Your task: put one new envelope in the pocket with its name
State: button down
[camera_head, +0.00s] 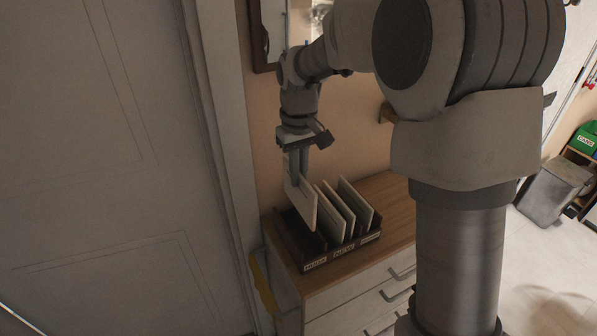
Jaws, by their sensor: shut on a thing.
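My gripper (297,174) is shut on a pale envelope (301,205) and holds it upright above the left part of a dark box (291,253). The envelope's lower end is close to the box; I cannot tell whether it is inside a slot. Several other pale envelopes (344,208) stand upright in the box to the right. The box front bears labels: one at the left (315,264), too small to read surely, a middle one (344,252) that seems to read "NEW", and one at the right (371,238).
The box stands on a wooden-topped drawer cabinet (390,200) with handles in front. Bare top lies right of the box. A door (100,150) and its frame are close on the left. A grey bin (553,190) and a green box (585,139) are at the far right.

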aim_at(299, 205)
jog(key=shift+f+b, duration=3.05)
jog(key=shift+f, duration=1.8)
jog(key=c, duration=0.9)
grip_release()
jog(key=shift+r, duration=0.15)
notch_tip(299, 205, up, 17)
jog(key=shift+r+p, duration=0.1)
jog(key=shift+p, duration=0.8)
